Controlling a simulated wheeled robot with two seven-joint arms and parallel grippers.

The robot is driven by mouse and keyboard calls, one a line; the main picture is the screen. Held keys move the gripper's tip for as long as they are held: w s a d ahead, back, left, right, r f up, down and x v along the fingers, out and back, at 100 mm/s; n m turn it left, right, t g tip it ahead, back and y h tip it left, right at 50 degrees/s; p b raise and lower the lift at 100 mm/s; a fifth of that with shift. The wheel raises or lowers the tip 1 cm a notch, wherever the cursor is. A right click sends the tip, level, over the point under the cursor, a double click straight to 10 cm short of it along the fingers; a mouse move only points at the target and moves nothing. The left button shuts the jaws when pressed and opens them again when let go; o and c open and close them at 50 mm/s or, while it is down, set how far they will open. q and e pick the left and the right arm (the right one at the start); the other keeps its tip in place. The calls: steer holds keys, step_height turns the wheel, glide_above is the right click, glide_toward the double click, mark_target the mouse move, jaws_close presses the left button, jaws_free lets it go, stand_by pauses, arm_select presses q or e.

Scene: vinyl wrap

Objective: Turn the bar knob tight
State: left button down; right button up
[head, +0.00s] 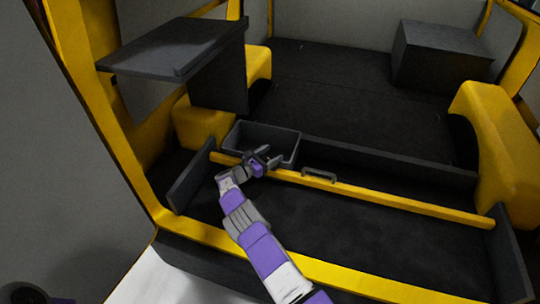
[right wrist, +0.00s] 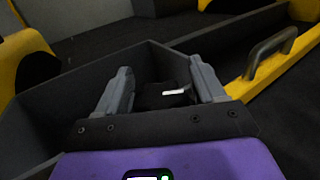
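A yellow bar (head: 400,196) runs across the front of the van's cargo bay, and its right part shows in the right wrist view (right wrist: 306,46). My right gripper (head: 270,155) is at the left part of the bar, by the front edge of a grey bin. In the right wrist view its two fingers (right wrist: 164,86) stand wide apart. A dark piece with a white mark (right wrist: 172,93) lies between them, perhaps the bar knob; I cannot tell whether the fingers touch it. In the head view the gripper hides that spot. My left gripper is not in view.
The open grey bin (head: 288,150) stands just behind the bar. A grey handle (head: 319,176) sits on the bar right of the gripper. A dark shelf (head: 175,47) overhangs at the left. Yellow wheel arches (head: 495,140) flank the bay. The dark floor in front is clear.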

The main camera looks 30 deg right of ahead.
steer(key=shift+o, duration=0.3)
steer(key=shift+a, duration=0.1)
steer(key=shift+a, duration=0.35)
steer(key=s+a+p, duration=0.1)
steer(key=a+p, duration=0.1)
steer(key=a, duration=0.4)
steer(key=shift+s+a, duration=0.15)
steer(key=shift+a, duration=0.15)
steer(key=shift+c, duration=0.2)
